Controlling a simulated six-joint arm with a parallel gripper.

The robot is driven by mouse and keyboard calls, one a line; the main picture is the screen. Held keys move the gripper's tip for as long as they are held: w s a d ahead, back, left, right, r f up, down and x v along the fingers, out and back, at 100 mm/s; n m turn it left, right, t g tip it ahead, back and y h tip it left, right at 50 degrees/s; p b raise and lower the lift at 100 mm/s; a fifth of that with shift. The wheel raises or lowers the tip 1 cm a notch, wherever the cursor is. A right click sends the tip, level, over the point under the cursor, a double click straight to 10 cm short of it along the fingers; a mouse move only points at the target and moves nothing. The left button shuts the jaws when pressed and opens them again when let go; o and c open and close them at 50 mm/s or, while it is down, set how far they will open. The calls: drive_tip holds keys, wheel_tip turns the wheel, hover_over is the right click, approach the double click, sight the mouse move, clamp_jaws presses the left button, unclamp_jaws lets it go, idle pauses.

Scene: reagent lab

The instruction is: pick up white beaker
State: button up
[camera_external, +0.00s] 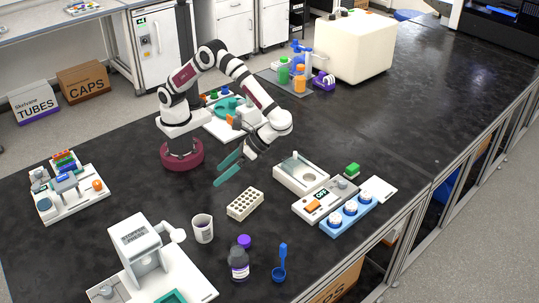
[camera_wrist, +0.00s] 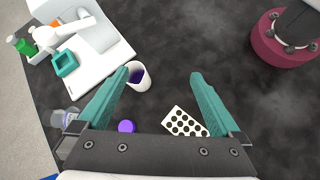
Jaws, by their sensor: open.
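The white beaker (camera_external: 203,229) stands upright on the black bench in the external view, left of the cream tube rack. In the wrist view the beaker (camera_wrist: 139,77) shows from above with something dark purple inside, just beside the tip of the left teal finger. My gripper (camera_external: 222,172) is open and empty, held above the bench behind and to the right of the beaker in the external view. Its two teal fingers are spread wide in the wrist view (camera_wrist: 160,76).
A balance (camera_external: 301,174) stands right of the gripper. Bench behind the beaker is clear.

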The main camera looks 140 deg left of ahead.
drive_tip(key=w+f+n+h, duration=0.4)
drive_tip(key=w+f+n, duration=0.15)
drive_tip(key=f, duration=0.35)
drive_tip(key=shift+m, duration=0.25)
drive_tip(key=x, duration=1.5)
drive_tip(key=shift+w+d+r, duration=0.2)
drive_tip(key=shift+d+r, duration=0.1)
drive_tip(key=shift+d, duration=0.05)
drive_tip(key=c, duration=1.4)
drive_tip(key=shift+r, duration=0.85)
drive_tip(key=s+d+r, duration=0.2)
drive_tip(key=s+r, duration=0.1)
drive_tip(key=s+d+r, duration=0.2)
drive_tip(key=s+r, duration=0.1)
drive_tip(key=s+d+r, duration=0.2)
drive_tip(key=s+r, duration=0.1)
drive_tip(key=shift+s+d+r, duration=0.15)
drive_tip(key=shift+s+d, duration=0.05)
drive_tip(key=shift+s, duration=0.1)
